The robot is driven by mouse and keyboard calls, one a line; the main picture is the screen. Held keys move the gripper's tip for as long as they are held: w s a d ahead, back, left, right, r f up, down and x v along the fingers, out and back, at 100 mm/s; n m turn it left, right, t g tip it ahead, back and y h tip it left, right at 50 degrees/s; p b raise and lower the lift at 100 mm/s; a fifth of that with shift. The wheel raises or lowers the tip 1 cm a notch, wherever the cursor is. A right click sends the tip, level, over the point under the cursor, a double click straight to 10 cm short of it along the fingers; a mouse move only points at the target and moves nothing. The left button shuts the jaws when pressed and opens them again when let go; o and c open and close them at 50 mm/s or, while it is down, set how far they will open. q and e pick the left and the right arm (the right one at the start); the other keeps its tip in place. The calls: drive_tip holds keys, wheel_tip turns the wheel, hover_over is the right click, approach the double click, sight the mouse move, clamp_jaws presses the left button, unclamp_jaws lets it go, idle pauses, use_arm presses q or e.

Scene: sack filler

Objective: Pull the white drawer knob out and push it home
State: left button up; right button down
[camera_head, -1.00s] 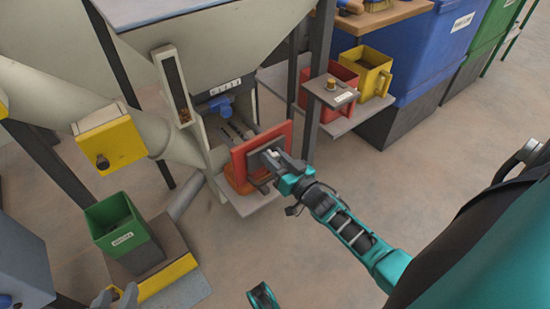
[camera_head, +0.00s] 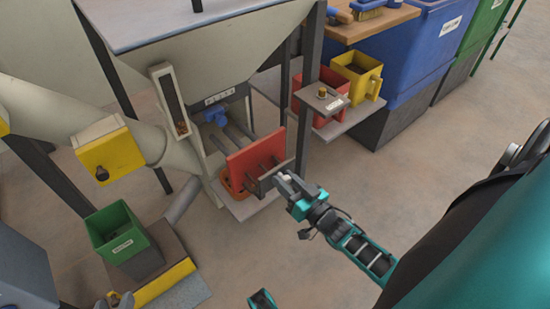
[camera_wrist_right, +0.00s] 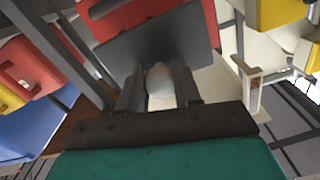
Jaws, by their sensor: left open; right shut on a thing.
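The white drawer knob (camera_wrist_right: 159,85) sits between the fingers of my right gripper in the right wrist view. In the head view my right gripper (camera_head: 284,181) is shut on it, and the knob is mostly hidden. The knob is on a dark grey plate (camera_wrist_right: 150,42), in front of the red drawer panel (camera_head: 255,153). The panel stands out from the machine on two grey rails (camera_head: 237,121), with an open gap behind it. My left gripper (camera_head: 118,300) is open and empty at the lower left edge, partly cut off.
An orange tub (camera_head: 232,186) sits on the shelf under the panel. A dark post (camera_head: 306,130) stands close to the right. A small stand (camera_head: 320,97) and red and yellow bins (camera_head: 357,72) are beyond it. A green bin (camera_head: 112,225) is at left. The floor at right is clear.

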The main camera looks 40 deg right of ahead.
drive_tip(key=shift+s, duration=0.4)
drive_tip(key=c, duration=0.8)
unclamp_jaws()
